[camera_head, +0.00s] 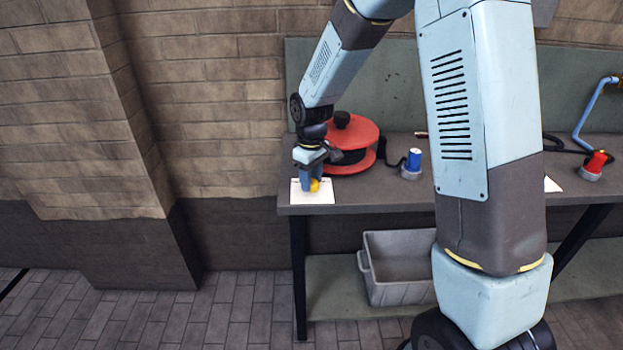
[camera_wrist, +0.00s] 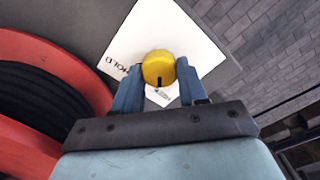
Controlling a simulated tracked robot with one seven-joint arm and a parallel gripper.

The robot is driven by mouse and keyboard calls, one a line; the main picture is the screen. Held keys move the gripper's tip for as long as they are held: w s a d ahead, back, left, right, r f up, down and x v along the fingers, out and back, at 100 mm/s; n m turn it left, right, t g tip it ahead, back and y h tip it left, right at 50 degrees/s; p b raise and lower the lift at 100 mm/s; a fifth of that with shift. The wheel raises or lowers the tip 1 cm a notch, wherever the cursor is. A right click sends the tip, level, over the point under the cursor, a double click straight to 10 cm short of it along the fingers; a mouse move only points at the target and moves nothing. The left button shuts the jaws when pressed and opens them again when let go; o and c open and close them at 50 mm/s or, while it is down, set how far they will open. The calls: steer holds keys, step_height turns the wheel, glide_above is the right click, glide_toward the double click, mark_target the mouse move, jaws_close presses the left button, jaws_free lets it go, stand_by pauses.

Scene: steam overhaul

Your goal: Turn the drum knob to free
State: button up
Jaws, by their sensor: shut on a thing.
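The drum knob is a round yellow knob (camera_wrist: 158,67) with a dark mark on its edge, which points toward my gripper in the wrist view. It sits over a white label plate (camera_wrist: 190,30) at the bench's front left corner. Part of the word "HOLD" reads at the plate's left; other print near the knob is too small to read. My gripper (camera_wrist: 157,78) is shut on the knob, one blue finger on each side. In the head view my gripper (camera_head: 312,186) points down at the plate, and the knob (camera_head: 315,185) shows partly behind the fingers.
A red hose drum (camera_head: 350,135) with black hose stands close behind my gripper. On the bench (camera_head: 400,196) are a blue-topped fitting (camera_head: 413,160) and a red-topped one (camera_head: 597,162). A grey bin (camera_head: 400,270) is on the lower shelf. The floor left of the bench is clear.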

steer(key=shift+n, duration=0.6)
steer(key=o, duration=1.1)
steer(key=shift+c, duration=0.2)
steer(key=shift+r, duration=0.1)
step_height(320, 180, up, 14)
steer(key=shift+f, duration=0.25)
